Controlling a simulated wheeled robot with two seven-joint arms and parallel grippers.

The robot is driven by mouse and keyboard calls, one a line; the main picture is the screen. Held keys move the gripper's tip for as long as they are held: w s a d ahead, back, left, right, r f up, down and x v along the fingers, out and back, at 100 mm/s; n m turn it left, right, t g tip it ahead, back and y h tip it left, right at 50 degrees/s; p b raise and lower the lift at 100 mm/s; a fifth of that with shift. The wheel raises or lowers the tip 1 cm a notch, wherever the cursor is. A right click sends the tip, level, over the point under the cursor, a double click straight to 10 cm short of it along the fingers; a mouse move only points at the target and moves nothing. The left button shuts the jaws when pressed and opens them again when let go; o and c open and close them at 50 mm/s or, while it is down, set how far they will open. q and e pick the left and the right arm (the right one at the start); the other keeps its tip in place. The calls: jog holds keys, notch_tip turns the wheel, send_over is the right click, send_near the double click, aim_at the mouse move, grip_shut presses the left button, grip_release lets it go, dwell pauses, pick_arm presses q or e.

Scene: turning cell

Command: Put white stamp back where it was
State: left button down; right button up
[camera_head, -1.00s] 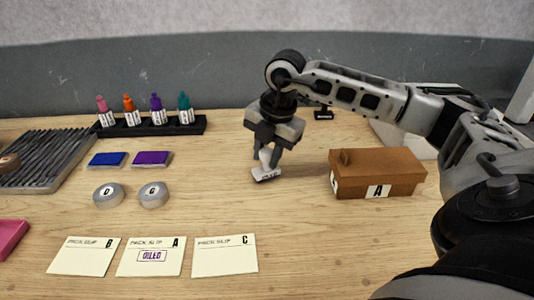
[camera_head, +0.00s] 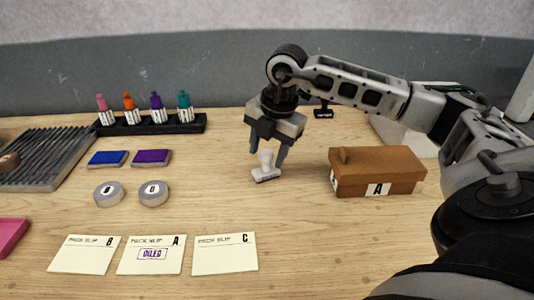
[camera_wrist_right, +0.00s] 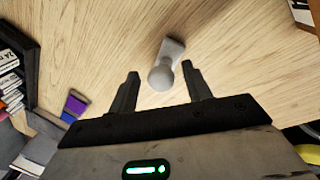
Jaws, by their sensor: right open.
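The white stamp (camera_head: 265,168) stands upright on the wooden table, right of the ink pads and left of the brown box. My right gripper (camera_head: 268,150) is open just above it, with the fingers on either side of the stamp's handle. In the right wrist view the stamp (camera_wrist_right: 166,66) shows its round knob between and slightly beyond the two open fingertips (camera_wrist_right: 160,75), with a gap to each finger. My left gripper is not in view.
A brown box (camera_head: 378,172) marked A stands to the right. A black rack (camera_head: 150,126) holds several bottles at the back left. Blue (camera_head: 108,158) and purple (camera_head: 152,157) pads, two round tins and pack slips (camera_head: 151,256) lie left and in front. Table around the stamp is clear.

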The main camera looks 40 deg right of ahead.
notch_tip(320, 180, up, 11)
jog(key=s, duration=0.2)
jog(key=shift+d+f, duration=0.2)
jog(key=shift+d, duration=0.1)
